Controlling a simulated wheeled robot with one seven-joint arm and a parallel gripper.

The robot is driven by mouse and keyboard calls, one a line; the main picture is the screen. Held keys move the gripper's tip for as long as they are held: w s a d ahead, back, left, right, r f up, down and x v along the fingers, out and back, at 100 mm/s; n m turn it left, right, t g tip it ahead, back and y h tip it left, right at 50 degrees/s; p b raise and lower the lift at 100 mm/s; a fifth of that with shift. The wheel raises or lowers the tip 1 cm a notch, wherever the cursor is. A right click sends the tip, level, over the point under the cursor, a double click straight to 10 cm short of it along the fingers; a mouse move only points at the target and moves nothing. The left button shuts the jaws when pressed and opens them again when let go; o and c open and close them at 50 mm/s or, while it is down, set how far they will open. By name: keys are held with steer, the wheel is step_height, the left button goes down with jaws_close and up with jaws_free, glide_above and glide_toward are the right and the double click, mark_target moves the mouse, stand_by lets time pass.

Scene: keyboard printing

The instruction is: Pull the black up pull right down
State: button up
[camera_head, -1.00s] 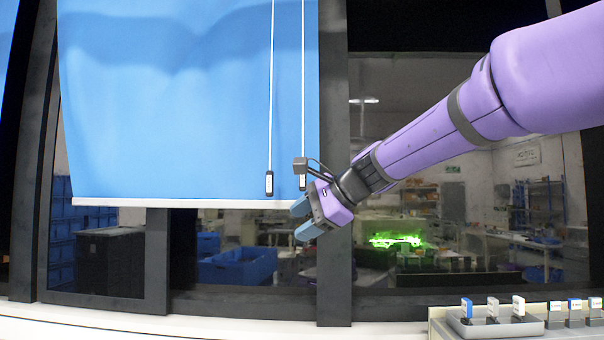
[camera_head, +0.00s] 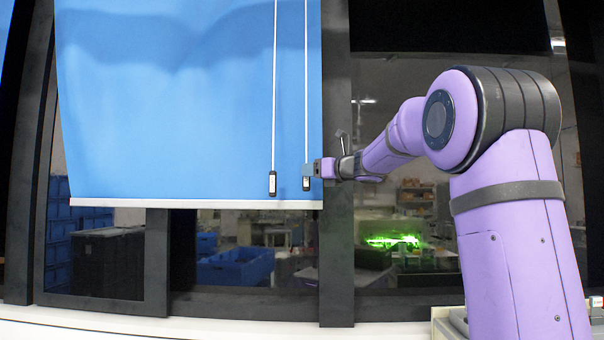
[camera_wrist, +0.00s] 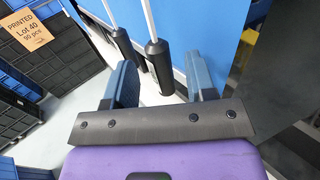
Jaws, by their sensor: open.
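Two black pulls hang on white cords in front of the blue blind (camera_head: 190,110). The left pull (camera_head: 272,183) hangs free of my gripper in the head view. The right pull (camera_head: 306,184) is at my gripper (camera_head: 309,172), which partly covers it. In the wrist view my gripper (camera_wrist: 161,82) is open. One black pull (camera_wrist: 159,62) stands in the gap between the fingers, a little beyond the tips. The other black pull (camera_wrist: 124,46) is just outside the left finger. I cannot tell whether either finger touches a pull.
The blind's white bottom bar (camera_head: 180,203) is just below the pulls. A dark window post (camera_head: 338,260) stands right of the blind. A dark crate (camera_wrist: 50,50) with an orange label (camera_wrist: 24,30) shows in the wrist view. A white sill (camera_head: 150,325) runs along the bottom.

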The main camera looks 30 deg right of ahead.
steer(key=shift+x, duration=2.45)
jaws_close()
